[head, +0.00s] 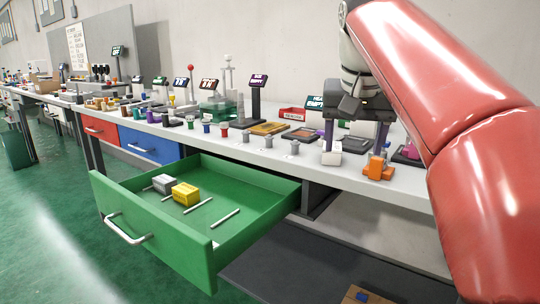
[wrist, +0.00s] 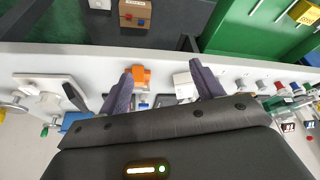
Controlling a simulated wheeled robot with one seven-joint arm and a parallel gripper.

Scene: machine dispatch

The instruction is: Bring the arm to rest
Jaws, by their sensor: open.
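My red arm comes in from the right in the head view. My gripper (head: 355,137) hangs over the workbench (head: 400,186), pointing down. Its two purple-grey fingers stand apart with nothing held between them. In the wrist view my gripper (wrist: 160,90) shows its fingers spread above the bench edge. An orange block-like part (head: 378,170) stands on the bench close to the right finger; it also shows in the wrist view (wrist: 141,75). A white block (head: 331,156) sits by the left finger. Whether the fingers touch either one I cannot tell.
A green drawer (head: 150,236) stands pulled out below the bench, holding a yellow block (head: 186,194), a grey block (head: 163,183) and white rods. Red (head: 101,129) and blue (head: 150,145) drawers are shut. Small parts and screens crowd the bench.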

